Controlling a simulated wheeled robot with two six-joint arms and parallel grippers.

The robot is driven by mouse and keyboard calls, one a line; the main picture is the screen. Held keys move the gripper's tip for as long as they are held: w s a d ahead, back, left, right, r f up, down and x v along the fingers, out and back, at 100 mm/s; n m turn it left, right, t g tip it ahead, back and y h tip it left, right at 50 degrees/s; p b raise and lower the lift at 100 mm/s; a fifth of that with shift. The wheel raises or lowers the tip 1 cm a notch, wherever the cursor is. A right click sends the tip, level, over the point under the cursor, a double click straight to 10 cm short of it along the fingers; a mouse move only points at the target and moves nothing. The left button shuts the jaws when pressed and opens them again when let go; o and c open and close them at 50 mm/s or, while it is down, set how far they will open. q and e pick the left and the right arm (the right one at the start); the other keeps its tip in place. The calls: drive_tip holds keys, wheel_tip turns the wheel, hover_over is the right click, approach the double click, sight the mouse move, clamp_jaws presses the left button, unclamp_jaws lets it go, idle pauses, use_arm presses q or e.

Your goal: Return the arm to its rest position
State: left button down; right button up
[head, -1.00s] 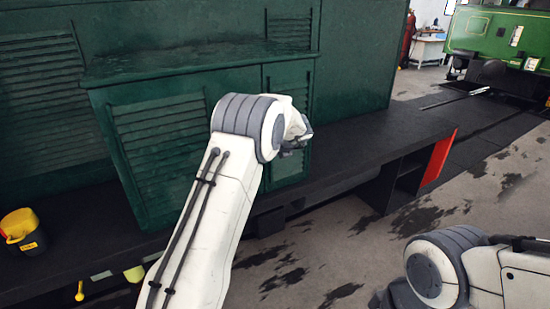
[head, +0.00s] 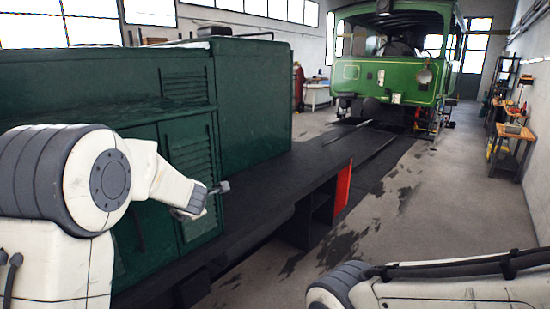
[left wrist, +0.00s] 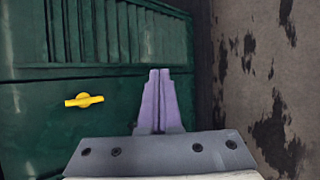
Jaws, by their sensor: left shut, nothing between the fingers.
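My left arm comes in from the left in the head view, in front of the dark green louvred locomotive body (head: 190,165). Its small gripper end (head: 218,188) points right, over the black running board. In the left wrist view the two purple fingers of my left gripper (left wrist: 159,78) are together with nothing between them. They are apart from a yellow handle (left wrist: 84,100) on a green panel, which lies to their left. My right arm shows in part at the lower right of the head view; its gripper is out of view.
The black running board (head: 290,175) runs away beside the green body, with a red panel (head: 343,186) at its side. A green steam tram (head: 385,75) stands at the back. A wooden workbench (head: 515,133) stands at the right. The stained floor between is clear.

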use_arm(q)
drive_tip(key=s+d+f+m+g+h, duration=0.1)
drive_tip(key=s+d+f+m+g, duration=0.2)
drive_tip(key=s+m, duration=0.65)
drive_tip(key=s+f+m+g+h, duration=0.1)
drive_tip(key=s+f+m+g, duration=0.1)
drive_tip(key=s+f+m, duration=0.55)
drive_tip(key=s+d+f+m+g+h, duration=0.1)
drive_tip(key=s+d+f+m+g, duration=0.15)
drive_tip(key=s+m, duration=0.9)
drive_tip(key=s+d+r+m+g+h+b, duration=0.1)
drive_tip(key=s+d+r+m+g+b, duration=0.1)
drive_tip(key=s+d, duration=1.1)
wheel_tip(320, 180, up, 2)
drive_tip(key=s+m+g, duration=0.1)
drive_tip(key=s+m, duration=0.1)
drive_tip(key=shift+m, duration=0.35)
use_arm(e)
wheel_tip(320, 180, down, 2)
drive_tip(key=shift+f, duration=0.25)
use_arm(q)
drive_tip(key=shift+s+a+r, duration=0.1)
